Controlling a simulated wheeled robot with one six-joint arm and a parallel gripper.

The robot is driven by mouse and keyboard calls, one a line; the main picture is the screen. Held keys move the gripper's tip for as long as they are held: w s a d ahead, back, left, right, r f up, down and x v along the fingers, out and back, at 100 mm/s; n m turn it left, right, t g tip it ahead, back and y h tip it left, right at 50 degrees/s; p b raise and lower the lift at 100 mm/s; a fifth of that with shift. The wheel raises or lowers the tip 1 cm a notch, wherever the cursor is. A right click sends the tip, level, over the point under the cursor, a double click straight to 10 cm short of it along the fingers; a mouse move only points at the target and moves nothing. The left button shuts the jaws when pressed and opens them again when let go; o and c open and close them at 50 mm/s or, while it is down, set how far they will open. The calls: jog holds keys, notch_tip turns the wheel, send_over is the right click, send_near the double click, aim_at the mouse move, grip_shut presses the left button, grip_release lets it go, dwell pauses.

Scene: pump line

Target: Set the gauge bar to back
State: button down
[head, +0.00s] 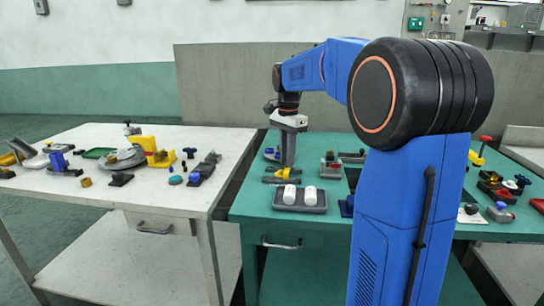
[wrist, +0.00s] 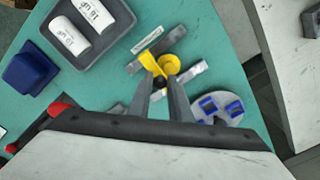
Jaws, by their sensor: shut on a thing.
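The gauge bar, which I take to be the yellow piece with a dark knob, shows in the wrist view (wrist: 149,62) between two grey strips. In the head view it is the yellow piece (head: 287,173) on the green table. My gripper (head: 288,164) points straight down over it. In the wrist view my gripper's two fingers (wrist: 160,81) are shut on its dark knob. The fingers hide part of the bar and the near grey strip. One strip carries a pale label that is too small to read.
A dark tray (head: 300,208) with two white labelled cylinders (wrist: 68,36) stands close by. A blue block (wrist: 28,68) and a grey round plate with blue blocks (wrist: 218,110) are near. A white table (head: 130,190) with many parts stands at left.

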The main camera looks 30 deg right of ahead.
jog(key=s+d, duration=0.2)
jog(key=d, duration=0.1)
jog(key=shift+s+d, duration=0.15)
jog(key=shift+d, duration=0.1)
jog(key=c, duration=1.6)
grip_release()
jog(key=shift+s+d, duration=0.1)
jog(key=shift+d, duration=0.05)
jog(key=shift+r, duration=0.15)
notch_tip(320, 180, up, 17)
jog(key=shift+r, duration=0.1)
